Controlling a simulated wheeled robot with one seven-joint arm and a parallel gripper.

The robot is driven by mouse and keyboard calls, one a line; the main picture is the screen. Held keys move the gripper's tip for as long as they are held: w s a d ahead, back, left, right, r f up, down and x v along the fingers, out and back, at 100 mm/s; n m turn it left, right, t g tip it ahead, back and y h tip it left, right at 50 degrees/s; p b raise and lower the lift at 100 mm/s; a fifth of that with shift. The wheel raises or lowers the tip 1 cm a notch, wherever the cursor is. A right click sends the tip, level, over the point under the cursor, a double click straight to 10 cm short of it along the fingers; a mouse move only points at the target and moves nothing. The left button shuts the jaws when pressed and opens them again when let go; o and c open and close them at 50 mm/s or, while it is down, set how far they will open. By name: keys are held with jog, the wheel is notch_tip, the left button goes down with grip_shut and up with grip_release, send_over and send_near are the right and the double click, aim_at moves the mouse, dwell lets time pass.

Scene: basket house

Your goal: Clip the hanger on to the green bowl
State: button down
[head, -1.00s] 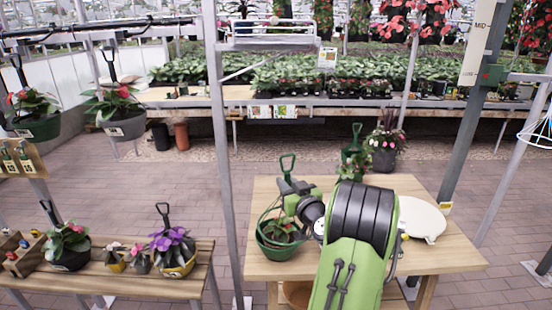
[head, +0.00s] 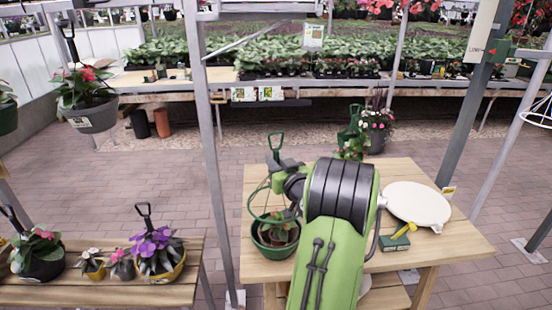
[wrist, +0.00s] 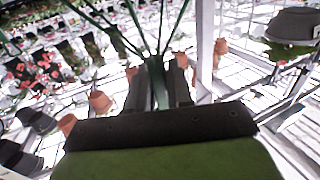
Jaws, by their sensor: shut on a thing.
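The green hanger has an upright handle (head: 276,146) and thin wires that spread down towards the green bowl (head: 270,249). The bowl stands upright on the wooden table and holds a leafy plant. My gripper (head: 284,168) is shut on the hanger's stem, above the bowl. In the head view the lower wires overlap the bowl's left side and rim; I cannot tell whether they touch or are clipped on. In the wrist view the green stem (wrist: 158,82) sits between my dark fingers (wrist: 158,92), with wires fanning out at the top.
A round white plate-like object (head: 418,204) and a small green-and-yellow tool (head: 396,240) lie on the table (head: 450,250), right of my arm. A metal post (head: 212,150) stands left of the table. Potted flowers fill the left bench (head: 120,292). A flower pot (head: 376,137) stands behind the table.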

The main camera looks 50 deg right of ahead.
notch_tip(320, 180, down, 10)
jog(key=b, duration=0.8)
jog(key=shift+r+b, duration=0.2)
jog(key=shift+b, duration=0.15)
jog(key=shift+s+f+b, duration=0.1)
jog(key=shift+f+b, duration=0.2)
jog(key=shift+b, duration=1.25)
dwell(0.9)
jog(key=shift+f+b, duration=0.3)
jog(key=shift+b, duration=0.05)
dwell(1.0)
jog(key=c, duration=1)
grip_release()
jog(key=shift+o, duration=0.4)
